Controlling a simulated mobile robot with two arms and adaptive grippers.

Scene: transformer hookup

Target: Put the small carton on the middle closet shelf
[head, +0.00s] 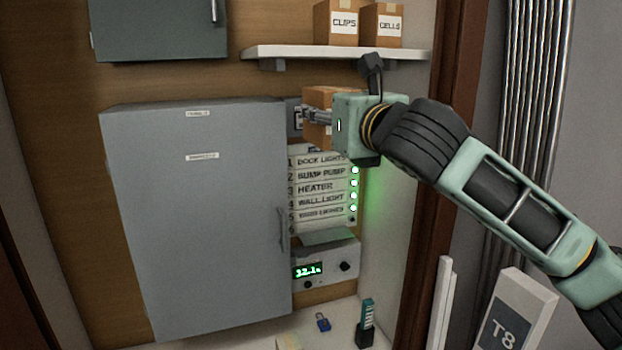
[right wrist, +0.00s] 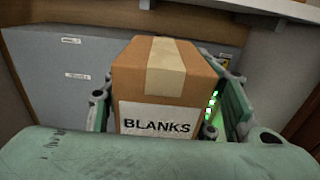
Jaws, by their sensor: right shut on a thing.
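The small carton is a brown box with tan tape and a white "BLANKS" label. It shows large in the right wrist view (right wrist: 165,85), and partly in the head view (head: 318,97), where my gripper hides much of it. My right gripper (head: 318,118) is shut on it, with a finger on each side, and holds it upright in the air in front of the switch panel. A white shelf (head: 340,53) is above the carton, with clear board on its left part. My left gripper is not in view.
Cartons labelled "CLIPS" (head: 337,22) and "CELLS" (head: 383,25) stand on the shelf's right part. A large grey cabinet (head: 200,220) is at the left. Below are a display unit (head: 325,268) and a blue padlock (head: 322,322) on a lower white surface. A door post stands at the right.

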